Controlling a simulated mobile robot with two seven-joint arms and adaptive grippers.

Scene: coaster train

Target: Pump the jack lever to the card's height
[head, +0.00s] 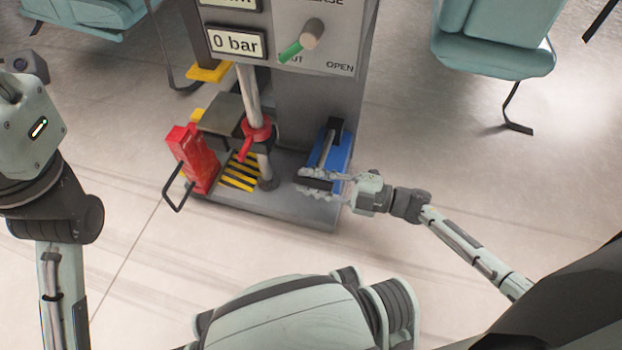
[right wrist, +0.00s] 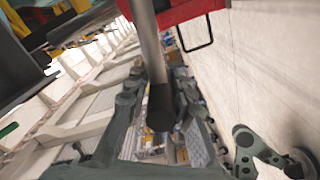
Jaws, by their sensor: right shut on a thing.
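The jack lever (head: 327,148) is a metal rod with a black grip, rising from a blue pump unit (head: 342,158) at the right of the grey base. My right gripper (head: 308,185) is shut around the black grip. In the right wrist view, the rod runs down to its black grip (right wrist: 161,106), between the fingers. A silver post with a red collar (head: 257,134) stands left of the pump. A display (head: 236,42) reads "0 bar". My left gripper is out of view; only parts of my left arm show. I cannot make out a height card.
A red box (head: 192,158) with a black handle stands at the base's left, beside a yellow-black striped plate (head: 241,171). A green-tipped valve handle (head: 304,42) is on the panel. Teal seats (head: 494,42) stand behind. Open floor lies right of the base.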

